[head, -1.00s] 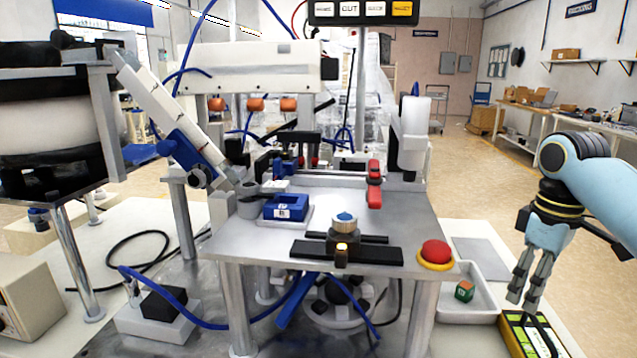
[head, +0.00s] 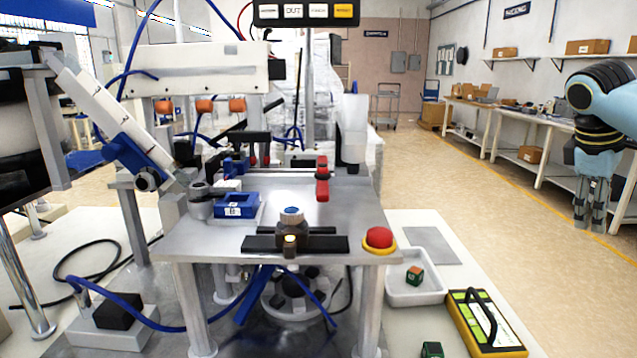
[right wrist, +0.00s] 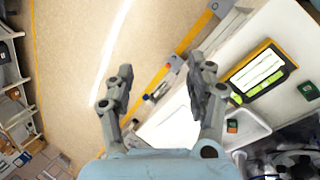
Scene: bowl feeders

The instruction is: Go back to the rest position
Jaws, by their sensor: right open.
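My right gripper (head: 590,212) hangs at the right edge of the head view, fingers pointing down, over the floor and clear of the machine table. In the right wrist view its two fingers (right wrist: 155,85) are spread apart with nothing between them. My left gripper is not in the head view. The task names no object.
A yellow-and-black device (head: 487,325) lies at the table's front right, with a green cube (head: 432,349) beside it. A white tray (head: 432,291) holds another small cube (head: 414,274). A red button (head: 379,238) sits on the metal plate (head: 335,215). The floor at right is open.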

